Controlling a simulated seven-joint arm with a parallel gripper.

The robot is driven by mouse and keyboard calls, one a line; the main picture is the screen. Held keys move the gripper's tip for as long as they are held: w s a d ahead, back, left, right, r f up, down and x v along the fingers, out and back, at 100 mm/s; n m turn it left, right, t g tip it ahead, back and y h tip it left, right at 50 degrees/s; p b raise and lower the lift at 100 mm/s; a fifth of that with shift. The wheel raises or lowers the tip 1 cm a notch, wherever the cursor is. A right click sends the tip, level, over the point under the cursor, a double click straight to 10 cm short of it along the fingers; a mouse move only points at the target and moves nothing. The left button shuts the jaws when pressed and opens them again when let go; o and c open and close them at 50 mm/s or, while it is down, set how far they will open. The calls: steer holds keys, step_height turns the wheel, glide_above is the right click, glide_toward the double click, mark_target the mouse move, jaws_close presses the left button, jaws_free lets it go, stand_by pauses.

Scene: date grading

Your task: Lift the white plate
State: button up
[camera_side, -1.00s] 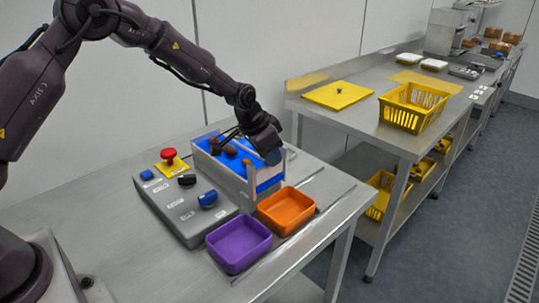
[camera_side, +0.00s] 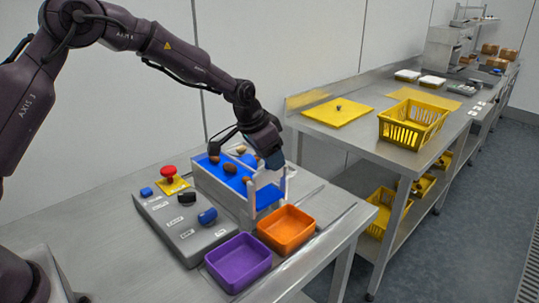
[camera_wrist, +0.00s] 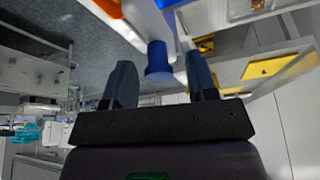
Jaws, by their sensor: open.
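My gripper (camera_side: 268,158) is open over the outlet end of a blue-floored chute (camera_side: 208,172). In the wrist view, my two dark fingers (camera_wrist: 161,85) stand apart, with a blue knob (camera_wrist: 158,62) seen between them and slightly beyond. A pale surface (camera_wrist: 150,22) lies behind the knob. In the side view, a whitish upright frame (camera_side: 252,198) stands at the chute's end, below my gripper. I cannot clearly tell the white plate from this frame. Several brown dates (camera_side: 229,167) lie in the chute.
A purple bin (camera_side: 238,262) and an orange bin (camera_side: 286,229) stand empty in front of the chute. A grey control box (camera_side: 185,228) with a red button (camera_side: 169,172) stands to its left. A second bench at right holds a yellow basket (camera_side: 412,128) and a yellow board (camera_side: 338,112).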

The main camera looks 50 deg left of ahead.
steer(key=v, duration=1.3)
steer(key=s+d+r+n, duration=0.1)
steer(key=s+r, duration=0.1)
steer(key=s, duration=1.2)
steer(key=s+r+n+t+y, duration=0.1)
steer(key=s+r+n, duration=0.1)
steer(key=s, duration=1.3)
steer(key=shift+d+r, duration=0.25)
steer(key=shift+d, duration=0.15)
stand_by(0.7)
